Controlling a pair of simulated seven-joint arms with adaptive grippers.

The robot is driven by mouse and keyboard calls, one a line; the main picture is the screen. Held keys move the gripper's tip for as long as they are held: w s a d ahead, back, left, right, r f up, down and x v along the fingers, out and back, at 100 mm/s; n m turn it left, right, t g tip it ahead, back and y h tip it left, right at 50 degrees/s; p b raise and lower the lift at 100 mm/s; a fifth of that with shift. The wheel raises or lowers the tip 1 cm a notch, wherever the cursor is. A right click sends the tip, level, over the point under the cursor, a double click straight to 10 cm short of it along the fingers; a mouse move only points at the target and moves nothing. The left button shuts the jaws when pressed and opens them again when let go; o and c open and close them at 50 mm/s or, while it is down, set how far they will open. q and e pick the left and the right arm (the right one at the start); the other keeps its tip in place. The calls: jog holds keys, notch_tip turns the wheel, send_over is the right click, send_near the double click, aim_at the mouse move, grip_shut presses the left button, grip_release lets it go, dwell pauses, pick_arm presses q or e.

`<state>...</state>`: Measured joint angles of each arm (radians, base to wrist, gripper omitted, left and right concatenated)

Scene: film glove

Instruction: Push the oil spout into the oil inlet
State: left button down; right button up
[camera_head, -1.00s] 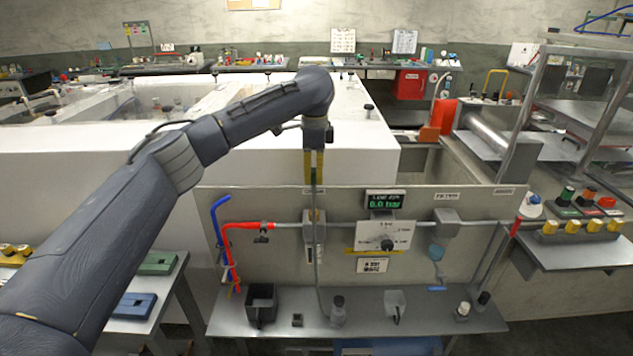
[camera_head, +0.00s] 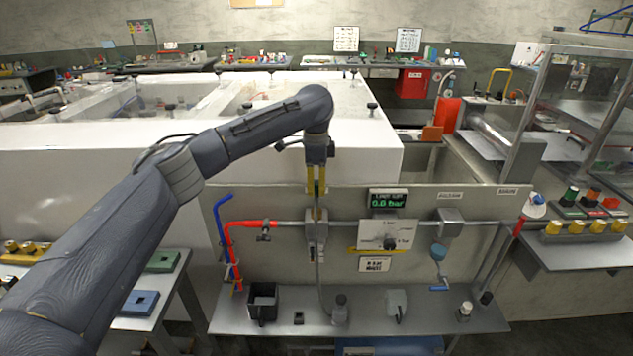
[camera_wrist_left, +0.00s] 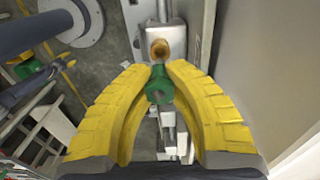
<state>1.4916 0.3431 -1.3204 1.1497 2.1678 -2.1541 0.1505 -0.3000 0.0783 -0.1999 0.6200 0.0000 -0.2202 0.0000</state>
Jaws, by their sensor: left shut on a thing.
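My left gripper (camera_head: 316,188) points down in the head view, just above a grey fitting (camera_head: 317,230) on the pipe. In the left wrist view its yellow fingers (camera_wrist_left: 160,72) are shut on a green cylindrical piece, which I take to be the oil spout (camera_wrist_left: 158,88). A brass ring, apparently the oil inlet (camera_wrist_left: 160,48), sits on a grey housing (camera_wrist_left: 165,38) just beyond the fingertips. The spout looks apart from the ring, but the height between them cannot be told. The spout is too small to make out in the head view. My right gripper is not in view.
The panel (camera_head: 240,205) stands behind a grey shelf (camera_head: 260,322) holding a black bin (camera_head: 262,298) and several small items. A white block (camera_head: 365,150) rises behind.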

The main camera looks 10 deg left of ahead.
aim_at(316, 202)
pick_arm(q)
jog(key=shift+f, duration=0.7)
jog(key=shift+f, duration=1.6)
dwell(1.6)
jog(key=c, duration=1.3)
grip_release()
jog(key=shift+c, duration=0.2)
notch_tip(316, 202, up, 12)
jog(key=shift+f, duration=0.1)
jog(key=shift+d, duration=0.15)
